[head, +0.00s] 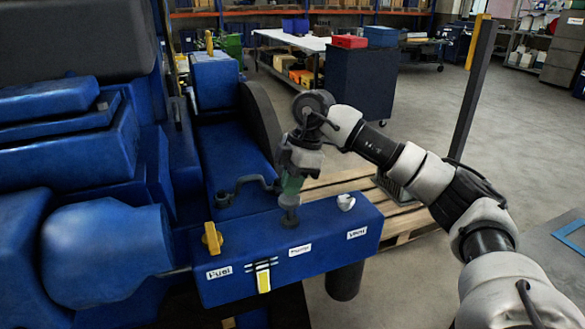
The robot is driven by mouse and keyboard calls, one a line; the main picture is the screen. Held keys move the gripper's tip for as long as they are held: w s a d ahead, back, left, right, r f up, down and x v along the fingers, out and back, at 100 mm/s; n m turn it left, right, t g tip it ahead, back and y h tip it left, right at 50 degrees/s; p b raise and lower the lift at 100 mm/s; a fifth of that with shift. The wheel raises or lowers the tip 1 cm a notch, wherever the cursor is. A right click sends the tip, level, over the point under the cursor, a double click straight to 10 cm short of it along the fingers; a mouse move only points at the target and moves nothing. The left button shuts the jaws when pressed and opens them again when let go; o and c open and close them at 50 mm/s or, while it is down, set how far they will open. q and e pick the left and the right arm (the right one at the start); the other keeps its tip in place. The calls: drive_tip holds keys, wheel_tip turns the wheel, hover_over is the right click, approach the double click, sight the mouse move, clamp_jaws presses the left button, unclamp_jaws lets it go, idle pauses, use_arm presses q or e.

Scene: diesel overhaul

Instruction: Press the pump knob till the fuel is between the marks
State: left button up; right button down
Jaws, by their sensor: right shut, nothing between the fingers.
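The blue fuel box (330,243) has labels that seem to read fuel, prime and vent. The grey pump knob (290,218) stands on its top behind the middle label. My right gripper (291,192) is shut and empty, pointing down right above the knob; I cannot tell whether it touches. Its fingers partly hide the knob's top. The sight gauge (263,280) on the front face shows a yellow fuel column, with dark marks (262,265) near its upper end. The level against the marks is too small to tell. My left gripper is not in view.
A yellow valve handle (212,238) stands at the box's left end, and a silver vent knob (346,202) at its right. A dark crank handle (245,185) is left of my gripper. The blue engine (105,245) fills the left. A wooden pallet (405,222) lies behind.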

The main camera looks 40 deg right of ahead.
sight(292, 200)
drive_tip(key=shift+f, duration=0.15)
drive_tip(key=shift+s+f+b, duration=0.1)
drive_tip(key=shift+f+b, duration=0.45)
drive_tip(key=shift+f, duration=1.3)
